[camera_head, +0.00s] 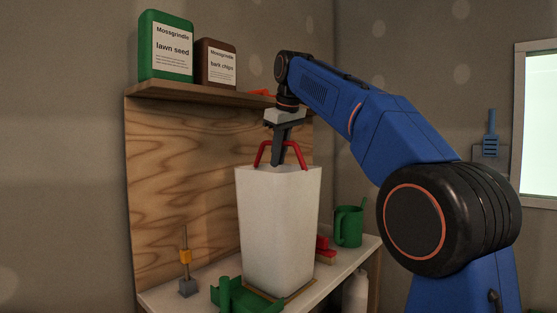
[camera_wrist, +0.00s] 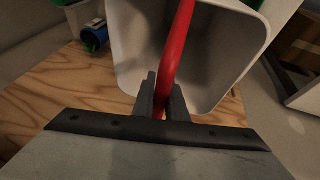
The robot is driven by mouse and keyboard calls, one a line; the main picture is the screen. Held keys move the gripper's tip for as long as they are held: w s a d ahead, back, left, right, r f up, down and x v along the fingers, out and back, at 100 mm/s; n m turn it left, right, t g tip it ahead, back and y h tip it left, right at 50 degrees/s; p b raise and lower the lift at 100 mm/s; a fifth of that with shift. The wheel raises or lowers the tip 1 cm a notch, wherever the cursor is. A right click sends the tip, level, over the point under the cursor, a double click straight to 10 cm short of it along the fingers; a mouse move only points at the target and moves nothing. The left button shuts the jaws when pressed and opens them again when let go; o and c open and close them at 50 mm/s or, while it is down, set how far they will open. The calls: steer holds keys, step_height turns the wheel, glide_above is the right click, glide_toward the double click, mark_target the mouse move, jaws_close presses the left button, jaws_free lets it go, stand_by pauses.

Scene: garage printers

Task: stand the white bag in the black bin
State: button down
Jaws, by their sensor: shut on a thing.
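The white bag (camera_head: 277,230) is upright over the bench, a tall tapering shape with red handles (camera_head: 261,154). Its open mouth faces up, and in the wrist view its pale inside (camera_wrist: 205,75) looks empty where it shows. My gripper (camera_head: 280,160) is above the mouth, pointing down, with its fingers shut on a red handle. In the wrist view the red handle (camera_wrist: 178,45) runs between the fingertips (camera_wrist: 160,98). I cannot tell whether the bag's base touches the surface below it. I see no black bin that I can make out in either view.
A brown board edge (camera_head: 295,294) shows under the bag. A green holder (camera_head: 240,296), a yellow-and-grey tool (camera_head: 186,262), a green mug (camera_head: 348,226) and a red item (camera_head: 324,252) stand close by. A wooden back panel (camera_head: 180,180) and shelf (camera_head: 180,92) with containers rise behind.

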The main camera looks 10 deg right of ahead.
steer(key=shift+f, duration=0.55)
steer(key=c, duration=1.8)
jaws_free()
steer(key=shift+o, duration=0.2)
steer(key=shift+o, duration=0.4)
steer(key=v, duration=1.2)
